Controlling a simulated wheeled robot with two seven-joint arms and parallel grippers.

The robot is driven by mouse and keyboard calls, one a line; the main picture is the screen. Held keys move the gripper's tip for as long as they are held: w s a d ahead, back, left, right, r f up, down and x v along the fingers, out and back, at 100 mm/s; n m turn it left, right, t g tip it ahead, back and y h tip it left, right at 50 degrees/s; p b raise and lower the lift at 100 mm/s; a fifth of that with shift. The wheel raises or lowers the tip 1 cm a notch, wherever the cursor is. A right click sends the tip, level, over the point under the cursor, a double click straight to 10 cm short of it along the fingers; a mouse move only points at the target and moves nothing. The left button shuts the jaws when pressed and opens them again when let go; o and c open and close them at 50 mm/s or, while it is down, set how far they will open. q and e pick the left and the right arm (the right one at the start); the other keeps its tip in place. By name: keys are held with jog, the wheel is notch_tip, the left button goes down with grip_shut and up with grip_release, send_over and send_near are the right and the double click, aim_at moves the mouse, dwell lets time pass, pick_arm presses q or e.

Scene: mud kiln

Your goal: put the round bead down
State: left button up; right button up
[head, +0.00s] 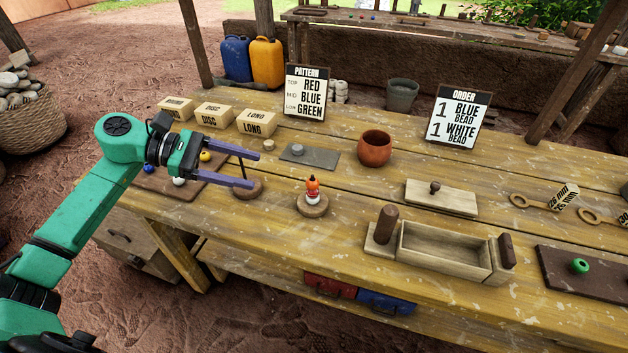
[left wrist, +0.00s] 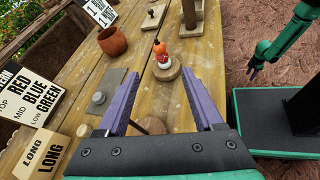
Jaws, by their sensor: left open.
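My left gripper (head: 255,170) is open above the left part of the table, its purple fingers apart with nothing seen between them; it also shows in the left wrist view (left wrist: 162,105). A thin dark peg on a round wooden base (head: 247,189) stands by its fingertips. To its right, a second round wooden base (head: 312,207) carries an upright stack (head: 313,190) of orange-red and white pieces. A yellow bead (head: 205,156), a white bead (head: 179,181) and a blue bead (head: 149,168) are on a brown board behind the gripper. A green bead (head: 579,265) sits on a dark board at far right. My right gripper (left wrist: 254,70) is small in the left wrist view.
Labelled wooden blocks (head: 257,123), a grey plate (head: 309,155), a clay pot (head: 375,148) and a lidded-looking board (head: 441,197) stand farther back. An open wooden box (head: 445,250) with upright handles is right of the stack. Pattern (head: 305,92) and order (head: 457,115) signs stand behind.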

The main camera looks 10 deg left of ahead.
aim_at(312, 184)
pick_arm(q)
jog(key=p+x, duration=0.1)
jog(key=x, duration=0.2)
jog(key=p+x, duration=0.1)
jog(key=x, duration=0.3)
jog(key=p+x, duration=0.1)
jog(key=x, duration=0.3)
jog(key=shift+d+r+p, duration=0.1)
jog(key=shift+r+p, duration=0.25)
jog(key=shift+d+f, duration=0.15)
jog(key=shift+f, duration=0.05)
grip_shut()
